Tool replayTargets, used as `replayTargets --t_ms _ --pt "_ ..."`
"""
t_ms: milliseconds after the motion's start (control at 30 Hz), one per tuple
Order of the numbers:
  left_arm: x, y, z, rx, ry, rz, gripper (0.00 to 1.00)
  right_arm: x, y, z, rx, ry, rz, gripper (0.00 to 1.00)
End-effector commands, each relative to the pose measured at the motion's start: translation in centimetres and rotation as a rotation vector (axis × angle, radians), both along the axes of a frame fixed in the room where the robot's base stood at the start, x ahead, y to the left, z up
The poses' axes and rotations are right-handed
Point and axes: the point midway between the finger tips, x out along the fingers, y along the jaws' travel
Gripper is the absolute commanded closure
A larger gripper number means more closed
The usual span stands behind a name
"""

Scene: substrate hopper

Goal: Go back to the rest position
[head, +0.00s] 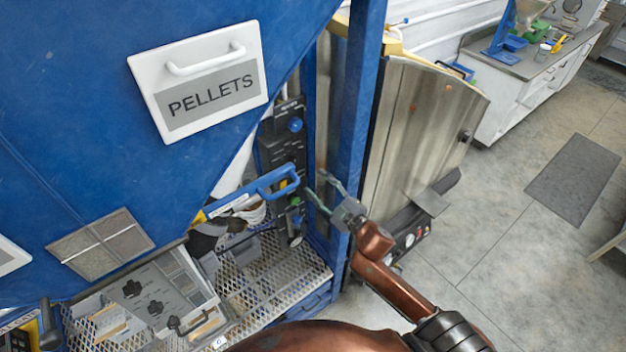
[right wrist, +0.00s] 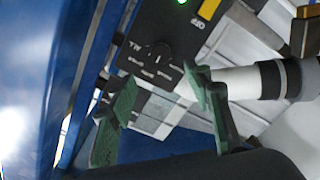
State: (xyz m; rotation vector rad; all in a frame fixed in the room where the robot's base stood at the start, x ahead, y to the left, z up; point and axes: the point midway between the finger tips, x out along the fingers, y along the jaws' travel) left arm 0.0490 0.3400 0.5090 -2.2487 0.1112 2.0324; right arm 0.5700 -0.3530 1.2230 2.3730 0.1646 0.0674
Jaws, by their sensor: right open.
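My right gripper (head: 322,188) is at the end of the copper-coloured right arm, beside the blue post of the hopper frame. Its two greenish fingers are spread apart, with nothing seen between them. In the right wrist view the open fingers (right wrist: 160,90) are in front of a dark panel with a round knob (right wrist: 160,55). I cannot tell whether a finger touches anything. My left gripper does not show.
The blue hopper (head: 70,100) with a PELLETS hatch (head: 205,85) fills the left. A blue lever (head: 255,192) and black control panel (head: 283,135) are left of the gripper. A metal cabinet (head: 415,130) stands right of the post. Floor (head: 490,240) is open farther right.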

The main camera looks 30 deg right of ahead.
Motion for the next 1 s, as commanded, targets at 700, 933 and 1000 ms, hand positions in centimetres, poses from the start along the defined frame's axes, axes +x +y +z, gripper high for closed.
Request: replayTargets --t_ms 700,933,1000 --pt "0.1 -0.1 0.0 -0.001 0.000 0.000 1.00 -1.9 -1.7 -3.4 0.074 0.117 -0.105 0.54" --pt "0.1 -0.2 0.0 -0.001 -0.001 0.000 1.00 -9.9 -4.3 -12.9 0.261 0.481 -0.363 0.54" --pt "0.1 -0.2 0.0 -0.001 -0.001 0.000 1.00 -13.2 -4.3 -15.6 0.314 0.602 -0.429 0.54"
